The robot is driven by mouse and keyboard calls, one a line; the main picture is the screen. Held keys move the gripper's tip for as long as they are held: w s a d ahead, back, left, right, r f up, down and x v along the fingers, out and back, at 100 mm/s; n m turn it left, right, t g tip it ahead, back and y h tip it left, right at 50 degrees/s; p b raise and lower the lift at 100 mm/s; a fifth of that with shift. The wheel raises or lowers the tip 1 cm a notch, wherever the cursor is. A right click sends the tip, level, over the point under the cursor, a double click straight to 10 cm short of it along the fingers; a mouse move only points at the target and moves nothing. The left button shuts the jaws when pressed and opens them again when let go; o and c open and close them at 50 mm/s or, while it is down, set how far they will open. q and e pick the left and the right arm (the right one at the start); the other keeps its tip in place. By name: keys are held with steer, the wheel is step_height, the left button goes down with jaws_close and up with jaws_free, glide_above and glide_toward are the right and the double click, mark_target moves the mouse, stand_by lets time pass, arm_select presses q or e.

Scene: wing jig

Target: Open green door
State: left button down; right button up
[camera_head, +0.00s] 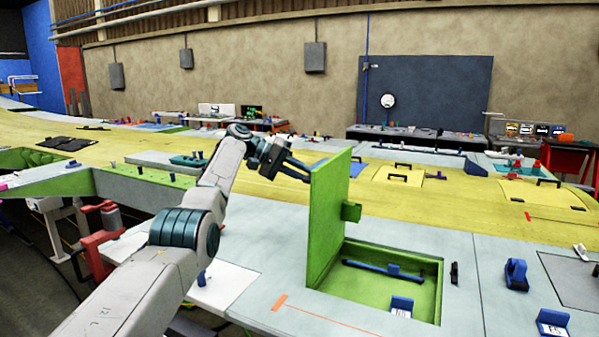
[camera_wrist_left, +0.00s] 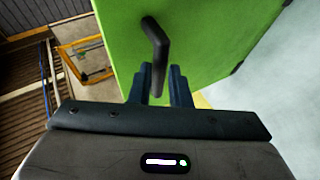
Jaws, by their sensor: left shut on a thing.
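The green door (camera_head: 328,215) stands upright, swung up at the left edge of the green recess (camera_head: 432,285) in the grey panel. A small green block sticks out from the door's right side. In the left wrist view the door (camera_wrist_left: 215,30) fills the upper middle, with a dark bent handle (camera_wrist_left: 155,45) on it. My left gripper (camera_head: 303,172) is at the door's left face, its fingers (camera_wrist_left: 160,80) shut around the lower end of the handle. The handle is hidden in the head view. My right gripper is not in view.
Inside the recess lies a dark blue bar (camera_head: 384,270) and a blue block with a label (camera_head: 401,306). Blue clamps (camera_head: 516,274) stand on the panel to the right. A red clamp (camera_head: 100,235) is at the left edge. The grey surface right of the recess is mostly clear.

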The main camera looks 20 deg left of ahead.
arm_select(q)
step_height(320, 180, down, 2)
steer(key=shift+s+f, duration=0.1)
steer(key=c, duration=1.5)
jaws_free()
steer(key=shift+o, duration=0.3)
steer(key=shift+a, duration=0.1)
steer(key=v, duration=1.1)
steer(key=shift+r, duration=0.4)
